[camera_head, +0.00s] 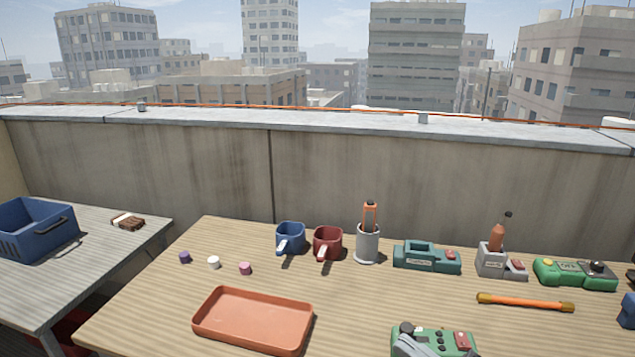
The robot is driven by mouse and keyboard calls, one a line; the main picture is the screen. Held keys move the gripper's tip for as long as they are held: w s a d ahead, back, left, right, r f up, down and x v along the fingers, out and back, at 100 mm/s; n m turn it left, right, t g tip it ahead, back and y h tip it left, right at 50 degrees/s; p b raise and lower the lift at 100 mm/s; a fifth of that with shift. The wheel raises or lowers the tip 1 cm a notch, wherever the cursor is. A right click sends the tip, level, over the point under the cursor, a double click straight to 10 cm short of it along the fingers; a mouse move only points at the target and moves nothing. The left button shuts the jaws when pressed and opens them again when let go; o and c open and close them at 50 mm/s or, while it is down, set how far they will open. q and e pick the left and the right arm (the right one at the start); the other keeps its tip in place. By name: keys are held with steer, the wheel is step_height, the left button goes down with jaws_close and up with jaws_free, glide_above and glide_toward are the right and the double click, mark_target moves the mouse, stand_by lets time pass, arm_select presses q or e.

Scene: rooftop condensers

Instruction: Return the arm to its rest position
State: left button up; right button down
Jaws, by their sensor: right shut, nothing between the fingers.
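My right gripper (407,328) shows only in part at the bottom edge of the head view, as a grey shape with a dark tip. It is shut and empty. It overlaps a green device (459,341) with a red button, partly cut off by the frame; I cannot tell whether they touch. Most of my right arm is out of the picture. My left gripper and arm are not in view.
An orange tray (250,322) lies front left on the wooden table. An orange rod (525,302) lies right. A blue crate (38,229) stands on the left table.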

steer(key=s+d+f+m+t+h, duration=0.1)
steer(key=d+f+m+h, duration=0.2)
steer(key=f+m+h, duration=0.3)
steer(key=s+d+f+m+t+h, duration=0.2)
steer(key=d+f+m+h, duration=0.1)
steer(key=f+h, duration=0.3)
steer(key=s+f+m+g+h, duration=0.2)
steer(key=s+f+g, duration=0.4)
steer(key=s+f, duration=0.4)
step_height(320, 180, down, 3)
steer(key=shift+s+d+f+p, duration=0.15)
steer(key=shift+s+d+p, duration=0.15)
steer(key=shift+d, duration=0.15)
